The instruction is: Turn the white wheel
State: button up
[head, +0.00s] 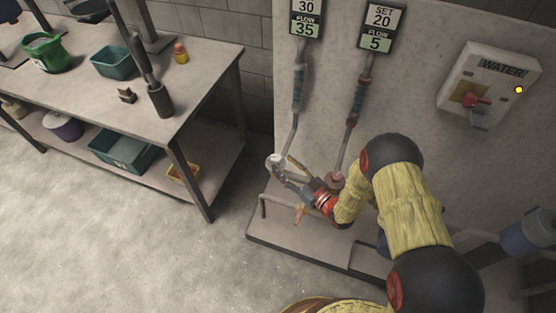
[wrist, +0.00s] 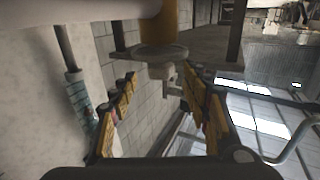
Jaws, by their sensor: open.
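The white wheel (head: 274,160) sits at the lower end of the left pipe on the wall panel. My gripper (head: 283,165) is open, with its fingertips close beside the wheel. A red wheel (head: 335,180) is at the foot of the right pipe, next to my wrist. The left display (head: 305,20) reads 30 above flow 35. The right display (head: 380,28) reads set 20 and flow 5.
A box marked WATER (head: 488,84) with a red lever and a lit yellow lamp is on the panel at right. A low ledge with a rail (head: 300,240) runs below the wheels. A workbench (head: 195,85) with tubs stands at left. The floor between is clear.

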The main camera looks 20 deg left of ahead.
jog(key=v, duration=0.6)
jog(key=shift+s+d, duration=0.25)
jog(key=shift+d, duration=0.05)
